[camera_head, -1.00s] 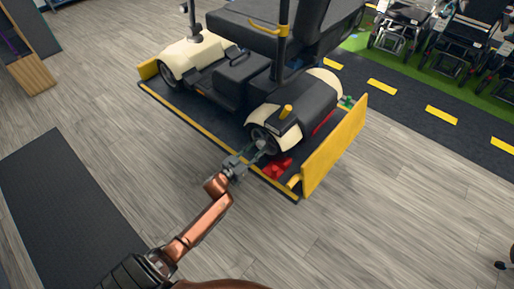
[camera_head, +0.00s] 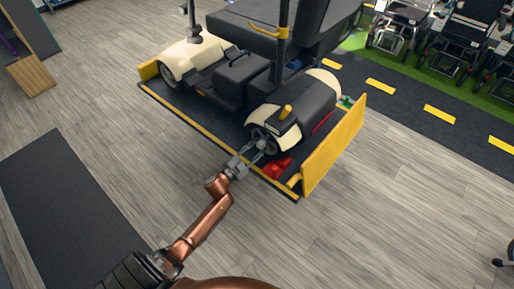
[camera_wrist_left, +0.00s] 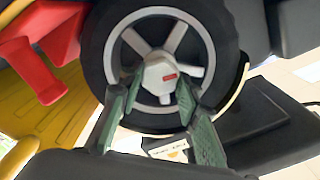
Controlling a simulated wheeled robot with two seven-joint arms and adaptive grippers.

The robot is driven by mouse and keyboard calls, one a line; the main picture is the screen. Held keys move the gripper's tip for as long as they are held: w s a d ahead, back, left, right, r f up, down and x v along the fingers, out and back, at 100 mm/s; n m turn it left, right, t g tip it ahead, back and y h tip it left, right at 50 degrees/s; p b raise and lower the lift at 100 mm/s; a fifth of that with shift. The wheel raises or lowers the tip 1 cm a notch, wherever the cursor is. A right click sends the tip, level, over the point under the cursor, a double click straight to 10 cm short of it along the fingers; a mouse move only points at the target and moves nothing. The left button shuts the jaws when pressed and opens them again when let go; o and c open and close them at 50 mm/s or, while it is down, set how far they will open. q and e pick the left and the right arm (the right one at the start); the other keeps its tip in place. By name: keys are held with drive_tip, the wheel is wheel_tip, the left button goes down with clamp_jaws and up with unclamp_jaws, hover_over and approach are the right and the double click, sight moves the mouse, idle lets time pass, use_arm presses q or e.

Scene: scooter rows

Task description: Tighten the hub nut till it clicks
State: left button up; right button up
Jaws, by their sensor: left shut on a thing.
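The hub nut (camera_wrist_left: 160,76) is a pale, faceted cap with a small red mark at the centre of a scooter wheel (camera_wrist_left: 205,38). The wheel has a dark tyre and silver spokes. My left gripper (camera_wrist_left: 152,88) has its two green-padded fingers on either side of the nut and is shut on it. In the head view the left gripper (camera_head: 260,147) reaches the wheel at the near corner of the scooter (camera_head: 300,105), and the nut is too small to make out. My right gripper is not in view.
The scooter stands on a dark platform (camera_head: 200,124) with yellow edging and a raised yellow end plate (camera_head: 336,146). A red block (camera_head: 279,167) sits beside the wheel. Several wheelchairs (camera_head: 470,50) stand at the back right.

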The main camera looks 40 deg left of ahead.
use_arm(q)
drive_tip(key=shift+f+m, duration=0.1)
drive_tip(key=shift+m, duration=0.9)
drive_tip(key=m, duration=0.2)
drive_tip(key=shift+m+b, duration=0.3)
drive_tip(key=shift+b, duration=0.05)
drive_tip(key=shift+m, duration=0.5)
drive_tip(key=m+b, duration=0.1)
drive_tip(key=m, duration=0.3)
drive_tip(key=shift+f+b, duration=0.15)
drive_tip(key=shift+b, duration=0.25)
drive_tip(key=m, duration=0.2)
drive_tip(key=shift+m+b, duration=0.3)
drive_tip(key=shift+b, duration=0.1)
drive_tip(key=shift+m+b, duration=0.35)
drive_tip(key=shift+m, duration=0.45)
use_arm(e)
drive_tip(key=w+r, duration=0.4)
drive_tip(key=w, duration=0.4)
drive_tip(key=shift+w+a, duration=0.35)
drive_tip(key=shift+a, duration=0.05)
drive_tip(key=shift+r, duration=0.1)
use_arm(q)
drive_tip(key=o, duration=1.2)
drive_tip(key=shift+c, duration=0.2)
